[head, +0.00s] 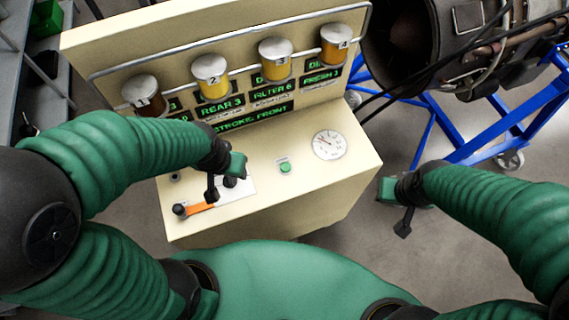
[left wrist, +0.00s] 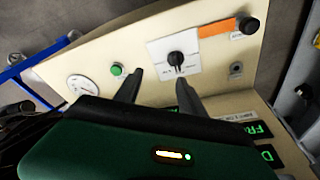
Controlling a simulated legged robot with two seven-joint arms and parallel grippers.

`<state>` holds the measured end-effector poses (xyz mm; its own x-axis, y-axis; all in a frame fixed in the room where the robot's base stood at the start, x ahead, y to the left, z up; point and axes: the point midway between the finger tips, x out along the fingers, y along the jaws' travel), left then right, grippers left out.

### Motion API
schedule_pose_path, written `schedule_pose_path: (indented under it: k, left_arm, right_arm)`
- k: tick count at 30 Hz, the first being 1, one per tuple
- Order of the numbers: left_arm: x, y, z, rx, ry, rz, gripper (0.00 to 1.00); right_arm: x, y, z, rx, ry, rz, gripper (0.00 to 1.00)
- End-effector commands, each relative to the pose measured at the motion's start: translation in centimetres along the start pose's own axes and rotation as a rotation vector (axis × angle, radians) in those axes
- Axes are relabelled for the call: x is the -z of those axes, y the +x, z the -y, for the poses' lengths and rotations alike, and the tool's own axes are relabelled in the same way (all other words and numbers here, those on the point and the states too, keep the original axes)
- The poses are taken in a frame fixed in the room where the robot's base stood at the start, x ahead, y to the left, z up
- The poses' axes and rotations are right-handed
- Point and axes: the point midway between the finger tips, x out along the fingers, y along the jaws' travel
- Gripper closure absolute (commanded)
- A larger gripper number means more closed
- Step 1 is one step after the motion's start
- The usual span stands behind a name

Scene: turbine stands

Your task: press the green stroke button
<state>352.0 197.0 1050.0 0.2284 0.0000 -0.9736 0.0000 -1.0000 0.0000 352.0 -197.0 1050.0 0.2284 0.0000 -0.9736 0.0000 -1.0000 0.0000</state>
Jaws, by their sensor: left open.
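The green button (head: 285,168) sits in a small pale plate on the console's sloped cream top, left of the round gauge. In the left wrist view the green button (left wrist: 117,70) lies just left of my left fingertip. My left gripper (head: 224,179) is over the panel, left of the button, near a black rotary knob. In the left wrist view its two dark fingers (left wrist: 158,76) are apart and empty, apparently not touching the button. My right gripper (head: 394,208) hangs past the console's right edge, away from the button; its finger gap is unclear.
The black knob (left wrist: 177,60) on a white plate and an orange label (left wrist: 216,30) sit near the left gripper. The gauge (head: 329,145) is right of the button. A turbine on a blue stand (head: 480,140) stands right.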

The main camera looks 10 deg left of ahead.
Motion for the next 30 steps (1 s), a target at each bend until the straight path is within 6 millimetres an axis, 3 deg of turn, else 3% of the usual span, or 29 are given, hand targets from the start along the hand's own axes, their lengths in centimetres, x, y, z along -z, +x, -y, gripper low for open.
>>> schedule_pose_path:
  k: [8, 19, 30]
  left_arm:
    - [0.00, 0.00, 0.00, 0.000, 0.000, 0.000, 0.53]
    - [0.00, 0.00, 0.00, 0.000, 0.000, 0.000, 1.00]
    - [0.00, 0.00, 0.00, 0.000, 0.000, 0.000, 1.00]
  right_arm:
    - [0.00, 0.00, 0.00, 0.000, 0.000, 0.000, 1.00]
    - [0.00, 0.00, 0.00, 0.000, 0.000, 0.000, 1.00]
    - [0.00, 0.00, 0.00, 0.000, 0.000, 0.000, 1.00]
